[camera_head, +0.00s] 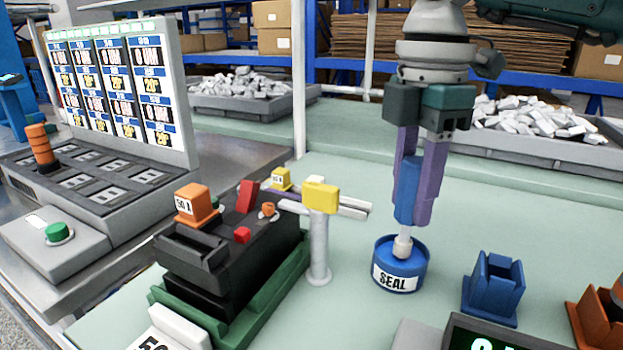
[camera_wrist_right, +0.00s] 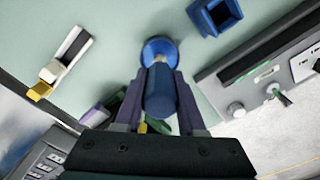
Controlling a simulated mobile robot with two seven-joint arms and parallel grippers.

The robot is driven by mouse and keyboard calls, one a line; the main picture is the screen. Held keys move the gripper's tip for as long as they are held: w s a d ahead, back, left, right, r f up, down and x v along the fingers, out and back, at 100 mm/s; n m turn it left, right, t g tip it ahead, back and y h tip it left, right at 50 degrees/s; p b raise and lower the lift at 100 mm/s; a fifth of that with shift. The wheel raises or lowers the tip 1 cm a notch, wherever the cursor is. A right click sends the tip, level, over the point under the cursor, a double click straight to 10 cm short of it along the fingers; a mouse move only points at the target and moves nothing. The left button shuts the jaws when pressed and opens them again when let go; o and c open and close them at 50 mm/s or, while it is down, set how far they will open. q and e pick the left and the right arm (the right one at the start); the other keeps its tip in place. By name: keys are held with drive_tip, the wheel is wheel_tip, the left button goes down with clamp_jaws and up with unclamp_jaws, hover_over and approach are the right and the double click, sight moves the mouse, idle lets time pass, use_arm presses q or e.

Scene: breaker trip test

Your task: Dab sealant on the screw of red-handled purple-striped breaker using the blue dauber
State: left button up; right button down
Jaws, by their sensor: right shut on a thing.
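My right gripper (camera_head: 411,208) is shut on the blue dauber (camera_head: 406,188), which hangs upright, tip down. The dauber's pale tip (camera_head: 403,245) is at the mouth of the blue SEAL pot (camera_head: 400,278); how deep it sits is hidden. The wrist view shows the dauber (camera_wrist_right: 161,95) between the fingers (camera_wrist_right: 160,110), in line with the pot (camera_wrist_right: 158,46). A black breaker (camera_head: 236,254) with a red handle (camera_head: 248,195) sits in a green cradle (camera_head: 262,318) to the left. A bit of purple shows at its far side; its screw is not clearly identifiable. My left gripper is out of view.
A pale post with a yellow block (camera_head: 320,197) and side arms stands between breaker and pot. A blue holder (camera_head: 493,289) is right of the pot, with an orange one (camera_head: 600,318) beyond. A display box (camera_head: 500,338) is in front. A panel (camera_head: 118,90) stands left.

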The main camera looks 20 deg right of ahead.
sight(418, 160)
drive_tip(key=shift+f, duration=0.3)
idle(0.4)
drive_tip(key=shift+f, duration=0.15)
idle(0.8)
wheel_tip(418, 160, up, 7)
drive_tip(key=p, duration=0.6)
drive_tip(key=shift+p, duration=0.35)
idle(0.4)
